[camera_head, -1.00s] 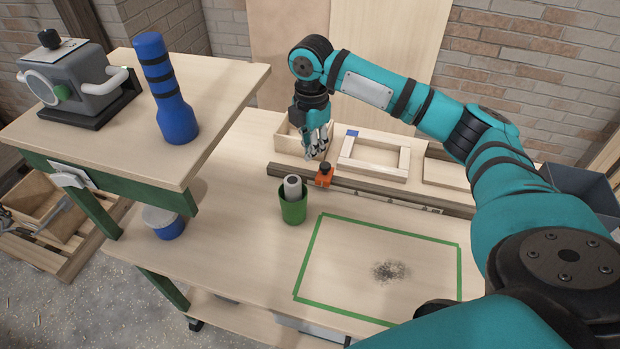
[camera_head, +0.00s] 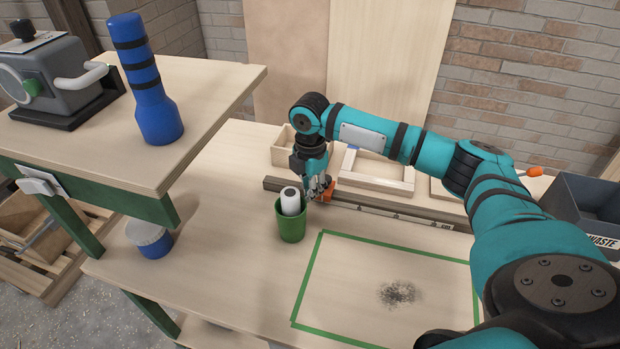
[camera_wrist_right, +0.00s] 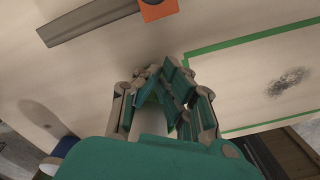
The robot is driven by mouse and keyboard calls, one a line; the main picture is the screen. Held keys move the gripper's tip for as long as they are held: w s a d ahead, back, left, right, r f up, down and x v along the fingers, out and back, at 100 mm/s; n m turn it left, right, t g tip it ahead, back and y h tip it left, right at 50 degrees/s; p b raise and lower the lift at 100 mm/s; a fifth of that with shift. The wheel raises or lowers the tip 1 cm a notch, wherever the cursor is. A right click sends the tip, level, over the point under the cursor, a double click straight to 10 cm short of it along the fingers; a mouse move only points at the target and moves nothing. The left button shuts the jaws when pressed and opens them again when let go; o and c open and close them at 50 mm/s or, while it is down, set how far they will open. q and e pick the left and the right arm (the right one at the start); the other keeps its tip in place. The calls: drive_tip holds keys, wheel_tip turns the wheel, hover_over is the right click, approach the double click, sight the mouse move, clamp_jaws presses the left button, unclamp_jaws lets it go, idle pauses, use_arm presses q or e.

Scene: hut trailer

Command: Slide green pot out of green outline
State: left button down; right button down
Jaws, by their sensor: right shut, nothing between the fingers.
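The green pot (camera_head: 291,230) stands upright on the workbench with a pale grey-topped cylinder (camera_head: 290,201) in it. It is outside the green outline (camera_head: 310,264), to the left of its upper left corner. My right gripper (camera_head: 317,196) is shut and empty, just behind and right of the pot's rim. Whether it touches the pot I cannot tell. In the right wrist view my fingers (camera_wrist_right: 165,72) are close together and hide much of what lies below; a pale cylinder shows partly between them. My left gripper is not in view.
Inside the outline is a dark smudge (camera_head: 397,292). A brown rail (camera_head: 400,208) with an orange clamp lies behind the pot, with wooden frames (camera_head: 376,170) beyond. The raised table (camera_head: 200,100) with a blue bottle (camera_head: 155,110) is left. A waste bin (camera_head: 585,205) stands right.

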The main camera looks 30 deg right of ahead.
sight(292, 220)
drive_tip(key=shift+f, duration=2.1)
drive_tip(key=a+p, duration=0.3)
drive_tip(key=shift+s+a+r, duration=0.15)
drive_tip(key=shift+a+r, duration=0.1)
drive_tip(key=shift+a, duration=0.05)
drive_tip(key=shift+a+f, duration=0.15)
drive_tip(key=shift+a, duration=0.05)
drive_tip(key=shift+d, duration=0.1)
